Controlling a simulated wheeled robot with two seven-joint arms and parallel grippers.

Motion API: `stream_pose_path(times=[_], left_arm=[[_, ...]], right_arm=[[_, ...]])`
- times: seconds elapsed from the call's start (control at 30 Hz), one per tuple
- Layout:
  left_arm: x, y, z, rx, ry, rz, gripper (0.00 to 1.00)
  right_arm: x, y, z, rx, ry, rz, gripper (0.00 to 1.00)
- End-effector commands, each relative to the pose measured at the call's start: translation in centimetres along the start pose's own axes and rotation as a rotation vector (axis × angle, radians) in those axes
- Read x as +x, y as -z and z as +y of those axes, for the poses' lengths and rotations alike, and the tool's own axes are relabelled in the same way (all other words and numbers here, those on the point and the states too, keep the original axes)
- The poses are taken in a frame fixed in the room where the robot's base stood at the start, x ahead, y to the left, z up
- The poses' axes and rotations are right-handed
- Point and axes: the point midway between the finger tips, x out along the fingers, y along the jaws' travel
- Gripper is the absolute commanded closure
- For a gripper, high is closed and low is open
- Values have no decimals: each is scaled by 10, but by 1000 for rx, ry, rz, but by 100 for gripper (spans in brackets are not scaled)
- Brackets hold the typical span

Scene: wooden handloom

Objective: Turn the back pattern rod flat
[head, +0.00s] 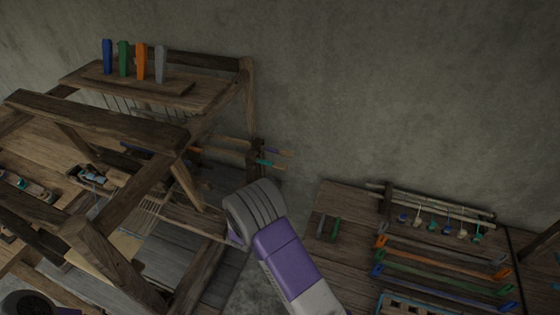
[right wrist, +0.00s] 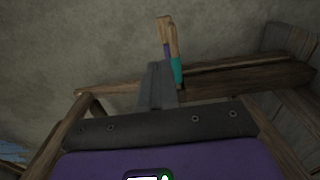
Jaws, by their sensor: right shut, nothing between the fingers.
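The loom's pattern rods (head: 268,163) stick out from the right side of its frame, with teal and orange marks near their ends. I cannot tell which is the back one or how each is turned. In the right wrist view, wooden rod ends with a teal band (right wrist: 177,70) and a purple band (right wrist: 167,50) stand just beyond my right gripper (right wrist: 155,70). Its grey fingers are shut and empty, and overlap the rods in the picture; contact cannot be told. In the head view my right forearm hides the fingers.
The wooden loom frame (head: 110,122) fills the left, with blue, green, orange and grey pegs (head: 142,62) on its top shelf. A side table (head: 340,205) at right holds coloured bars and hanging bobbins. A concrete wall (head: 400,80) stands behind.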

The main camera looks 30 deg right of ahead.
Motion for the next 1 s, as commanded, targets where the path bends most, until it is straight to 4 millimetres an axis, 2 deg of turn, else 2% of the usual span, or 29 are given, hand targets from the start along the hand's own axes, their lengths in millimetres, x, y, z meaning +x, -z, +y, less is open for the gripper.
stream_pose_path(times=[0.17,0.6,0.8,1.0], left_arm=[[-2,-1,1,0,0,-1,57],[-7,-1,3,1,0,-1,57],[-8,-1,3,1,0,-1,57],[-8,-1,3,0,0,-1,57]], right_arm=[[21,-1,1,1,-2,-4,100],[111,-1,1,0,-2,-3,100],[132,-1,0,-1,-1,-2,100],[138,-1,1,0,0,-1,100]])
